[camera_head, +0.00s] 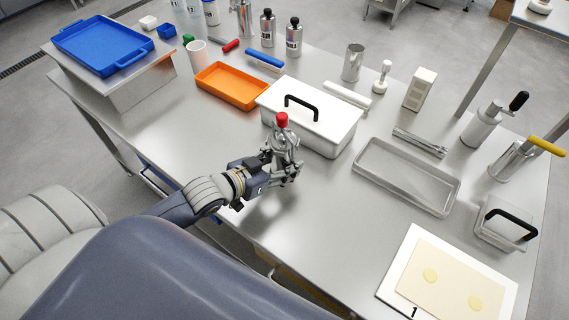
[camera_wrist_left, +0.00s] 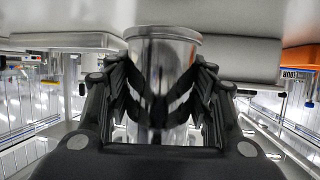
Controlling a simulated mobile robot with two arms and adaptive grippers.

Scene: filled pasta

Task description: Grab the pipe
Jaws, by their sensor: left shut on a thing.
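My left gripper (camera_head: 283,172) is over the front part of the steel table, in front of a white lidded box. Its fingers are shut around an upright, shiny metal cylinder with a red top (camera_head: 282,119); this is the thing that fits the pipe best. In the left wrist view the metal cylinder (camera_wrist_left: 163,60) stands between the two black fingers (camera_wrist_left: 160,105), which touch it on both sides. The fingers hide part of it, and I cannot tell whether its base rests on the table. My right gripper is not in view.
The white box (camera_head: 325,132) with a black handle stands close behind the gripper. An orange tray (camera_head: 207,91) lies to the left of the box, and a grey metal tray (camera_head: 365,178) to its right. A board with pasta dough (camera_head: 428,256) is at front right. The table left of the gripper is clear.

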